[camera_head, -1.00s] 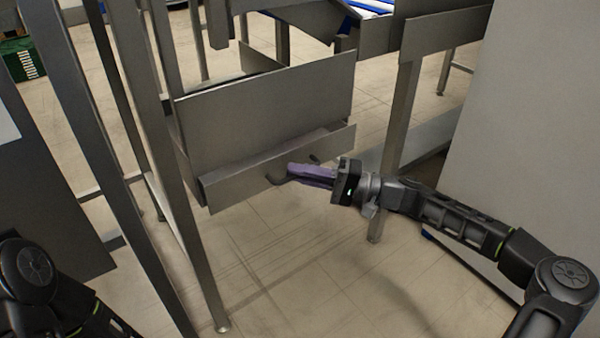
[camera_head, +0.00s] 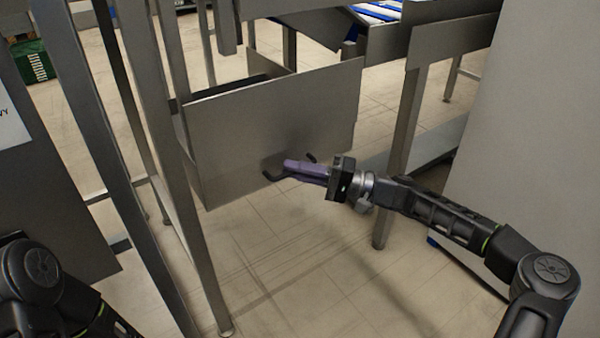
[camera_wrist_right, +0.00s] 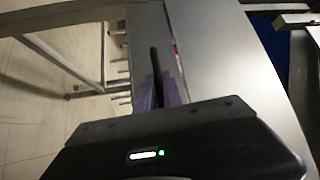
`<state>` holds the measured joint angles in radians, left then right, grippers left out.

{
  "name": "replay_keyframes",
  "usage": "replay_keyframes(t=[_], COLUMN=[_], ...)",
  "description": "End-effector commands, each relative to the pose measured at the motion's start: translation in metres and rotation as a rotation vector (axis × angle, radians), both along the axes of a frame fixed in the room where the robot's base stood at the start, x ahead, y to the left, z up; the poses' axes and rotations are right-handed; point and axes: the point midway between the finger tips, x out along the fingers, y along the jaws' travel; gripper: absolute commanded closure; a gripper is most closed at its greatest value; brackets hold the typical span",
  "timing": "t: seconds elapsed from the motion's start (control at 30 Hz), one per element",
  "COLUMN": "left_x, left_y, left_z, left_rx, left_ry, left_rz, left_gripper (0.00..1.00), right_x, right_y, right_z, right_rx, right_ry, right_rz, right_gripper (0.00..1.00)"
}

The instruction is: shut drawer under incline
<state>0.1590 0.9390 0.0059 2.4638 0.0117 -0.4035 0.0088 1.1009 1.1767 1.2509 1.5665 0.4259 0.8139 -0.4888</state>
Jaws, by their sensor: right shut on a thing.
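My right gripper (camera_head: 292,167) comes in from the right with purple fingers shut on the handle. In the right wrist view the fingers (camera_wrist_right: 160,94) close around the dark handle bar (camera_wrist_right: 155,62), beside the grey front. The fingers hide the handle's middle. My left gripper is out of the picture.
Metal legs (camera_head: 185,215) stand close to the left of the drawer, and another leg (camera_head: 402,150) stands to its right behind my right arm. A large pale panel (camera_head: 520,120) fills the right side. The tiled floor (camera_head: 290,270) in front is clear.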

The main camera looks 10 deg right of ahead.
Motion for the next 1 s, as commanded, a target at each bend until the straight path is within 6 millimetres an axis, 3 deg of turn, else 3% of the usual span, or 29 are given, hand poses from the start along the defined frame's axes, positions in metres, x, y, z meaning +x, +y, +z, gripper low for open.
replay_keyframes(t=[0.07,0.1,0.2,0.57,1.0], left_x=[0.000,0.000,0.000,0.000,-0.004], left_y=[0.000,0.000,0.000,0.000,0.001], left_z=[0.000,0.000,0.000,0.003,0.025], left_rx=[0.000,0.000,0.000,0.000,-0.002], left_ry=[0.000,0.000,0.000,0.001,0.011], left_rz=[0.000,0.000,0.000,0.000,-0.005], left_gripper=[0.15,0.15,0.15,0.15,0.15], right_x=[0.003,0.003,0.003,0.000,-0.025], right_y=[-0.002,-0.002,-0.002,-0.007,-0.066], right_z=[0.000,0.000,0.000,0.000,-0.007], right_rx=[-0.001,-0.001,-0.001,-0.002,0.001], right_ry=[0.002,0.002,0.002,0.003,0.001], right_rz=[-0.011,-0.011,-0.010,-0.009,-0.010], right_gripper=[1.00,0.86,0.80,0.80,0.80])
